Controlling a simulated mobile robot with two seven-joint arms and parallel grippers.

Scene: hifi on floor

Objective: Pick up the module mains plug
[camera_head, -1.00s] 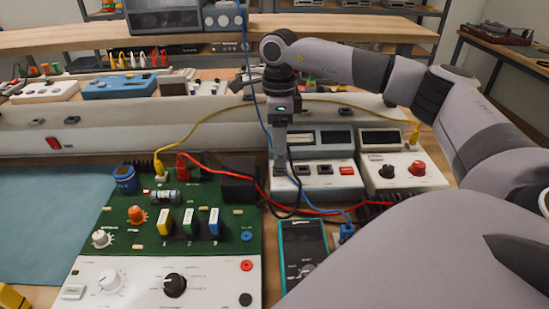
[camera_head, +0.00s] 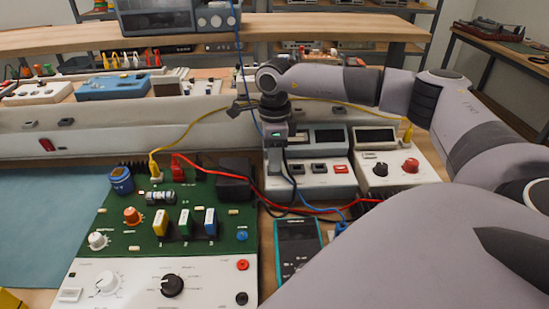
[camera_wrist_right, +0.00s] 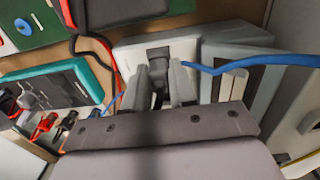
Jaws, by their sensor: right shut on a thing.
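My right gripper (camera_head: 274,165) points down at the near left side of a white module (camera_head: 316,182) with a dark display and several buttons. In the right wrist view, the two fingers of this gripper (camera_wrist_right: 160,92) are shut on a black mains plug (camera_wrist_right: 157,76), which sits between them against the module's pale casing. Its dark cord runs close by, but the fingers hide part of the plug. I cannot tell whether the plug is still seated in a socket. My left gripper is not in view.
A green circuit board (camera_head: 205,236) lies left of the module, and a teal multimeter (camera_head: 298,245) is in front. Red, blue and yellow leads cross near the gripper. A second white module (camera_head: 396,171) stands on the right. A blue mat (camera_head: 45,215) is clear.

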